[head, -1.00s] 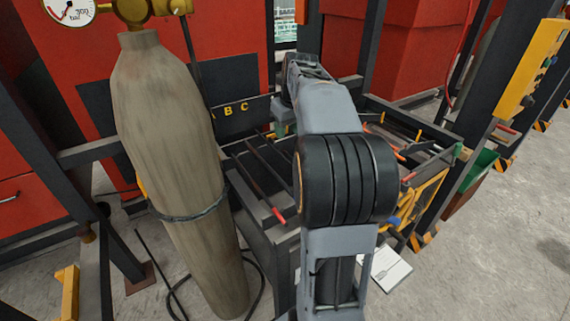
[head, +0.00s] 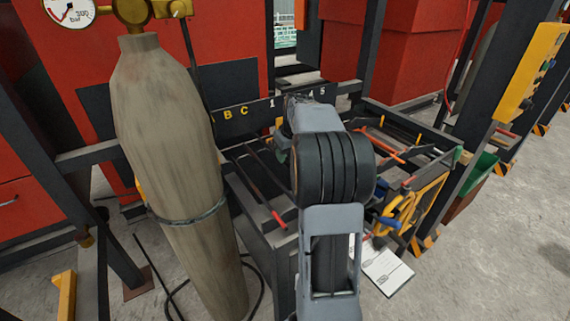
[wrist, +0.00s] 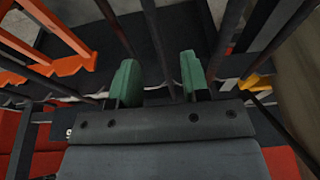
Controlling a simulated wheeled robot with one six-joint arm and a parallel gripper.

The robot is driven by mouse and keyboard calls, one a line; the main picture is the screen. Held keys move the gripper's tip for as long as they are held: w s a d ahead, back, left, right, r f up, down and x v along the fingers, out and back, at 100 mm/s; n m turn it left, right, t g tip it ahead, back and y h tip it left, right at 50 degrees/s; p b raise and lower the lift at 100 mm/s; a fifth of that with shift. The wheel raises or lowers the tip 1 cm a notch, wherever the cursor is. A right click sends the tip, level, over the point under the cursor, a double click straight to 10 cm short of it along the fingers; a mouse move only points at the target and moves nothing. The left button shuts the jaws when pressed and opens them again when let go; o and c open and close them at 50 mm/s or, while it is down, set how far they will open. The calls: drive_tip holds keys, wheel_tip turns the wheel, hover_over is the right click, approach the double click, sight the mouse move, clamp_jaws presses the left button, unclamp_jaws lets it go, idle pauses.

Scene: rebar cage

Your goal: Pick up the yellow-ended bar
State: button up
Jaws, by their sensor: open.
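My gripper (wrist: 158,60) is open in the wrist view, with two green fingers pointing up the picture. A dark bar (wrist: 155,35) runs through the gap between them; I cannot tell whether it lies at finger depth, and neither finger clearly closes on it. More dark bars run on both sides. No yellow bar end can be made out, so I cannot tell which bar is the yellow-ended one. In the head view my arm hides most of the gripper. A dark bar with a red end (head: 278,219) lies on the rack (head: 248,187) left of my arm.
An orange notched holder (wrist: 70,66) and a yellow one (wrist: 258,82) stand either side of my gripper. A tall gas cylinder (head: 172,130) stands left of the rack. A yellow control box (head: 530,70) is at right. Open floor (head: 500,240) lies at right.

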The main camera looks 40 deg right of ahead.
sight(286, 163)
drive_tip(key=shift+x, duration=1.55)
drive_tip(key=shift+c, duration=0.3)
clamp_jaws()
drive_tip(key=shift+r, duration=0.1)
